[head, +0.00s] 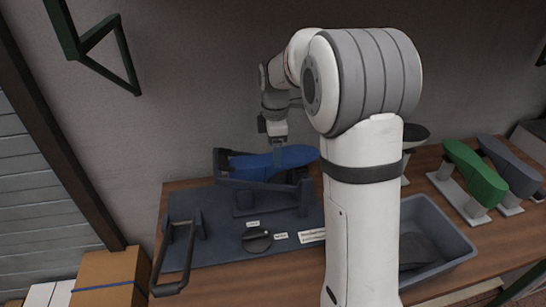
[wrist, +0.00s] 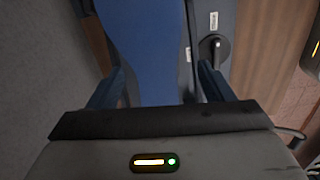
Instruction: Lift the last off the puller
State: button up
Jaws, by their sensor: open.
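The blue last (head: 270,161) lies on the dark puller (head: 235,185) at the back left of the workbench. In the wrist view the blue last (wrist: 143,45) runs up the middle of the picture, between my fingers. My gripper (head: 278,150) points down over the last in the head view. In the wrist view my gripper (wrist: 158,88) is open, with one finger on each side of the last. I cannot tell whether the fingers touch it. My arm hides the right end of the puller area.
The puller's base has a black handle (head: 172,262) at left and a round knob (head: 256,240) in front. A grey bin (head: 455,245) holds something dark. A green last (head: 475,175) and a grey last (head: 512,168) stand on supports at right. Cardboard boxes (head: 108,275) sit at lower left.

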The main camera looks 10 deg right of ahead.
jog(key=shift+w+f+n, duration=0.2)
jog(key=shift+w+n, duration=0.1)
jog(key=shift+w, duration=0.05)
jog(key=shift+w+f, duration=0.1)
jog(key=shift+f, duration=0.15)
notch_tip(320, 180, down, 7)
jog(key=shift+f+p, duration=0.15)
jog(key=shift+p, duration=0.8)
jog(key=c, duration=1.2)
